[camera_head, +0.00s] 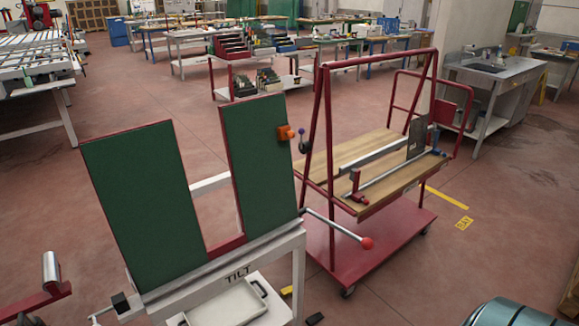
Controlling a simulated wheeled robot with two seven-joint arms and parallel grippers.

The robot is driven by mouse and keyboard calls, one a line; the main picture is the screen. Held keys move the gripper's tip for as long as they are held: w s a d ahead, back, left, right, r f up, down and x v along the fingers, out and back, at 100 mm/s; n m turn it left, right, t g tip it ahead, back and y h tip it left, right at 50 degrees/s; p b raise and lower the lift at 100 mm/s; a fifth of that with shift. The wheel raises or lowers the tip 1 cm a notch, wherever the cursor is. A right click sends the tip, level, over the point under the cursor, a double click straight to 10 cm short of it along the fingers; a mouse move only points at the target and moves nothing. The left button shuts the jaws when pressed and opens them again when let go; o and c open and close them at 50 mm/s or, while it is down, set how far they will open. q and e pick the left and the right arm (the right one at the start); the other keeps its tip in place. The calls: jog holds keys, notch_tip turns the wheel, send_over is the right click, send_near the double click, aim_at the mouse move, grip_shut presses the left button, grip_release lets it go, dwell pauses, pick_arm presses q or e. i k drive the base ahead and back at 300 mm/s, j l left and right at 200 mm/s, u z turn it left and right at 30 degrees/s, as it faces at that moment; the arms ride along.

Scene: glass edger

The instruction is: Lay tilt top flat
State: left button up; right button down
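The tilt top is two green-faced panels with dark red edges, a left panel (145,205) and a right panel (260,165). Both stand steeply raised on a white frame (215,280) marked TILT. A white crossbar (210,184) shows in the gap between them, and a red strip (226,246) joins them low down. An orange fitting (286,133) sits at the right panel's outer edge. A lever with a red ball end (367,243) sticks out to the right of the frame. Neither of my grippers is in view.
A red trolley (390,238) with a wooden deck stands close at the right. A white tray (225,305) lies under the frame. A red arm with a metal roller (51,270) is at lower left, and a teal rounded object (510,314) at lower right. Open floor (480,240) lies beyond the trolley.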

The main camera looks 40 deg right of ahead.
aim_at(138, 175)
jog(key=i+l, duration=0.1)
jog(key=l, duration=0.3)
jog(key=i+l, duration=0.15)
jog(key=l, duration=0.3)
jog(key=i+l, duration=0.1)
jog(key=l, duration=0.3)
jog(key=i+l, duration=0.15)
jog(key=l, duration=0.3)
jog(key=i+l, duration=0.1)
jog(key=l, duration=0.3)
jog(key=i+l, duration=0.1)
jog(key=l, duration=0.3)
jog(key=i+l, duration=0.15)
jog(key=l, duration=0.3)
